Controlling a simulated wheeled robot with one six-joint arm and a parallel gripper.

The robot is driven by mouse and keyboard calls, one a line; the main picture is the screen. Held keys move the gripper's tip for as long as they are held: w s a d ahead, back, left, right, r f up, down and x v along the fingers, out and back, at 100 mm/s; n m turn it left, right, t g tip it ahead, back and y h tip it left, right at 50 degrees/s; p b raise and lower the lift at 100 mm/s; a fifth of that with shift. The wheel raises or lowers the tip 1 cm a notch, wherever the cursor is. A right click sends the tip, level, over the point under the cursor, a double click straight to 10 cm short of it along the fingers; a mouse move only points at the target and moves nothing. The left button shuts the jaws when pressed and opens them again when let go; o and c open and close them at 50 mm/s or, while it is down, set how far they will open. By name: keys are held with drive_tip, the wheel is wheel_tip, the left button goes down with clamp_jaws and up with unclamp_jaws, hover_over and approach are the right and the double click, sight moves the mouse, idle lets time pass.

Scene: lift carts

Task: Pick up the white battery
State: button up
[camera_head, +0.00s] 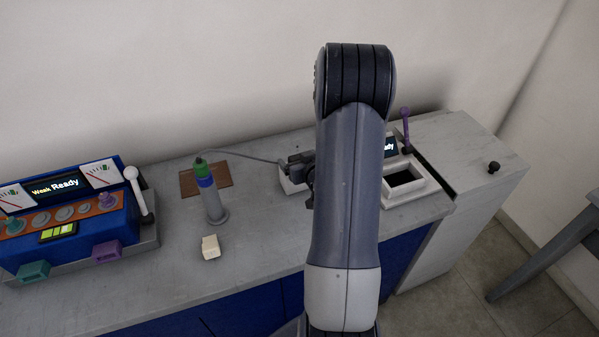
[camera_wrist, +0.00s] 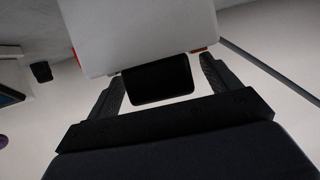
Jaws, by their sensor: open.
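A small cream-white block (camera_head: 210,247), which looks like the white battery, lies on the grey counter in front of the green-and-blue-topped cylinder. My gripper (camera_wrist: 161,72) is open in the wrist view, its two black fingers spread. A large pale box-like thing (camera_wrist: 140,28) with orange-red corners fills the top of that view, with a dark block (camera_wrist: 158,80) between the fingers; I cannot tell whether they touch. In the head view my arm hides most of the gripper, which is well right of the cream block.
A blue machine (camera_head: 75,225) with dials and a white lever stands at the left. The cylinder (camera_head: 212,200) stands near a brown board (camera_head: 190,183). A white open-topped box (camera_head: 420,190) is at the right, near a purple lever (camera_head: 405,125). The counter (camera_head: 160,285) around the block is clear.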

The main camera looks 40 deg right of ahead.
clamp_jaws()
drive_tip(key=shift+r, duration=0.15)
idle(1.0)
